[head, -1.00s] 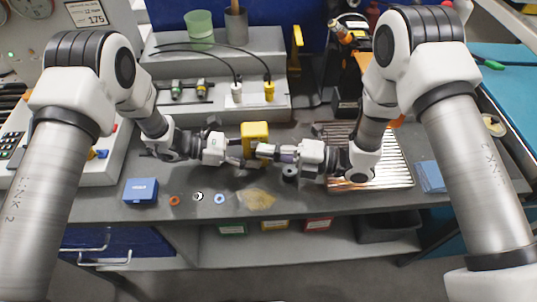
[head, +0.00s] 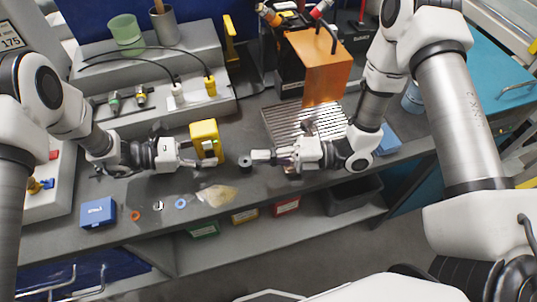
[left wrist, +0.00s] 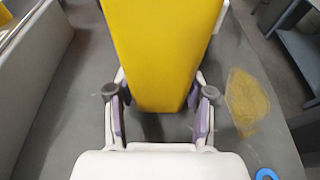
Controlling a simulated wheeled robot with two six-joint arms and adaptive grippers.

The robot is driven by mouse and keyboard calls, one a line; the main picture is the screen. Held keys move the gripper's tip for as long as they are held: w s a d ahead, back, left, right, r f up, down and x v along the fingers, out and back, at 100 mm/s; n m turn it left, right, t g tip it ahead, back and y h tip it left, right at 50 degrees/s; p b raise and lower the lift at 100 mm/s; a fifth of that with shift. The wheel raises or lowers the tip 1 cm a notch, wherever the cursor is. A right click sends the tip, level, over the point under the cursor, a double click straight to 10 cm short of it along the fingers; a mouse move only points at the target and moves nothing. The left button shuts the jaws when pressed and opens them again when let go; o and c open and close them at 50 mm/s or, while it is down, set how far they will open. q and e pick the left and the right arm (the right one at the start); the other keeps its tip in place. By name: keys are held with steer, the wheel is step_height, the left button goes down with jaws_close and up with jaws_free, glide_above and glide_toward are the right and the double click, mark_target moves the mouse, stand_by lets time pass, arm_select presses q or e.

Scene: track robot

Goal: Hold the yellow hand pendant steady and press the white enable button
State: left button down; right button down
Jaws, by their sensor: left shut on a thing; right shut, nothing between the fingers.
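The yellow hand pendant (head: 203,131) stands upright above the grey bench in the head view. Its front has a small pale or green patch and a red spot; I cannot clearly make out the white button. My left gripper (head: 208,162) is shut on the pendant's lower part from the left. In the left wrist view the pendant (left wrist: 162,50) fills the space between the two fingers (left wrist: 160,105). My right gripper (head: 254,157) is shut and empty, a short way right of the pendant, apart from it, with its tips pointing left.
A blue box (head: 98,212), small rings and a tan patch (head: 217,196) lie along the bench front. A ribbed metal plate (head: 290,125) lies behind my right gripper. A grey stepped stand (head: 205,68) with cables and a green cup (head: 126,29) is at the back.

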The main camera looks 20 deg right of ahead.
steer(key=shift+s+d, duration=0.1)
steer(key=shift+d, duration=0.35)
arm_select(q)
steer(key=shift+a, duration=0.15)
arm_select(e)
steer(key=shift+s, duration=0.15)
arm_select(q)
steer(key=shift+c, duration=1.8)
jaws_free()
arm_select(e)
steer(key=shift+d, duration=0.1)
arm_select(q)
steer(key=v, duration=1.2)
